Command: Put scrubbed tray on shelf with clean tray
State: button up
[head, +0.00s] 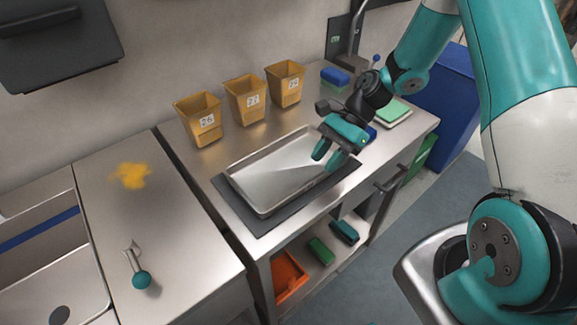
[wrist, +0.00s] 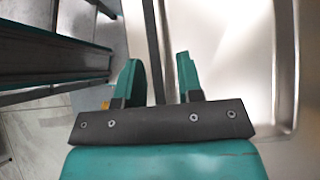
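A shallow metal tray (head: 275,178) lies on a dark mat (head: 258,219) on the steel bench. It looks empty. My gripper (head: 329,158) is at the tray's right end, low over its rim, with its teal fingers apart. In the wrist view the tray (wrist: 225,60) fills the right side, and the gap between my fingers (wrist: 160,85) lies around the tray's near rim, one finger on each side. I see no clear gap in height, and cannot tell if a finger touches. A lower shelf (head: 318,272) shows under the bench. No second tray like this one is clearly visible.
Three numbered tan bins (head: 246,99) stand behind the tray. An orange container (head: 289,275) and green and teal blocks (head: 320,250) are on the lower shelf. Yellow powder (head: 131,176) and a teal-knobbed tool (head: 140,279) lie on the left counter, beside a sink.

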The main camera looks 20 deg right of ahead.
aim_at(311, 180)
jog(key=shift+p+x, duration=0.95)
jog(key=shift+x, duration=2)
jog(key=shift+w+d+f, duration=0.15)
jog(key=shift+w+d, duration=0.05)
grip_shut()
